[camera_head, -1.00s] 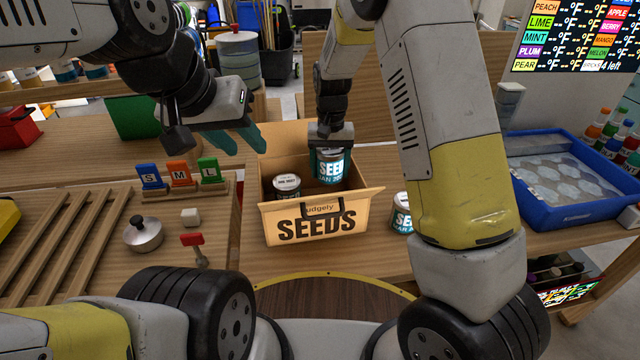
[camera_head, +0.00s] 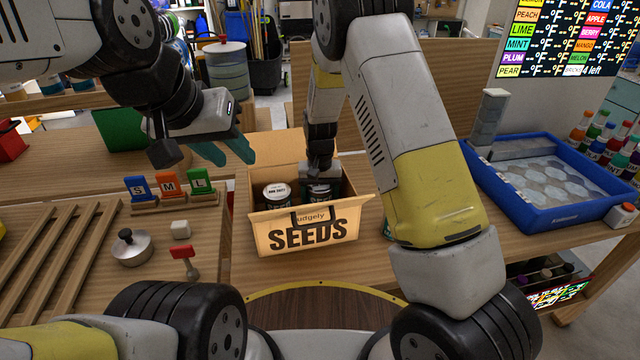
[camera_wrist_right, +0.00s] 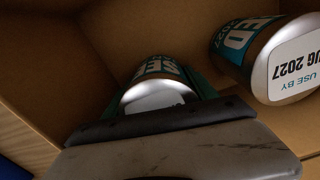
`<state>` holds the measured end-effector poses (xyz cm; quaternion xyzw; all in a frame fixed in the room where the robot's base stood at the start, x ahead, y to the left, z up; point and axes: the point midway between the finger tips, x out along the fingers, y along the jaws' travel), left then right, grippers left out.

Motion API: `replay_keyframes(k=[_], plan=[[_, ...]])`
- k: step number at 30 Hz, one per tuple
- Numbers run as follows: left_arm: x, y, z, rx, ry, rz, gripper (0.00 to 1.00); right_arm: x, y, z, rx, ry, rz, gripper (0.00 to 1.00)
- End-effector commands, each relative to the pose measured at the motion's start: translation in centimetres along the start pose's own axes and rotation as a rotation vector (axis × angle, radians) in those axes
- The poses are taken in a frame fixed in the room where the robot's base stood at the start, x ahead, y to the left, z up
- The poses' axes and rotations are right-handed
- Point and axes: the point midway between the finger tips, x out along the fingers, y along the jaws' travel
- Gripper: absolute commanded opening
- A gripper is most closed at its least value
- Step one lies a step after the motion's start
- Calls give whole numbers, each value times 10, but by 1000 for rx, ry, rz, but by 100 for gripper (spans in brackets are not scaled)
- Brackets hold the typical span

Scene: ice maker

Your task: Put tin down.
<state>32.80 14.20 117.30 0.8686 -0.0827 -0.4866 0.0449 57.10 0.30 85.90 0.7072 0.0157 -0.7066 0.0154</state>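An open cardboard box marked SEEDS (camera_head: 345,232) stands on the wooden bench. My right gripper (camera_head: 320,185) reaches down into it, shut on a tin (camera_head: 318,193) with a teal label. In the right wrist view, this tin (camera_wrist_right: 158,95) sits between the green fingers (camera_wrist_right: 165,80), low inside the box; whether it touches the floor is hard to tell. A second tin (camera_head: 277,194) stands to its left in the box and also shows in the right wrist view (camera_wrist_right: 275,60). My left gripper (camera_head: 235,158) is open and empty, above and left of the box.
Another tin (camera_head: 387,229) beside the box is mostly hidden by my right arm. A blue tray (camera_head: 560,218) lies right. S, M, L tags (camera_head: 170,187), a lidded pot (camera_head: 131,247) and a red-topped tool (camera_head: 183,254) lie left.

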Motion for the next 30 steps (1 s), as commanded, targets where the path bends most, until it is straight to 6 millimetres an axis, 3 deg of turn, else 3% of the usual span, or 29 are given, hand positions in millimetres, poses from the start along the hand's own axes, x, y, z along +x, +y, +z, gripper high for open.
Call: replay_keyframes(k=[1, 3, 16, 30], plan=[[0, 0, 0, 0, 0, 0, 36, 0, 0, 0, 0, 0, 0, 74], [0, 0, 0, 0, 0, 0, 36, 0, 0, 0, 0, 0, 0, 87], [0, 0, 0, 0, 0, 0, 36, -8, 0, -1, 0, 3, -1, 88], [0, 0, 0, 0, 0, 0, 36, -100, 0, -1, -1, 4, -1, 88]])
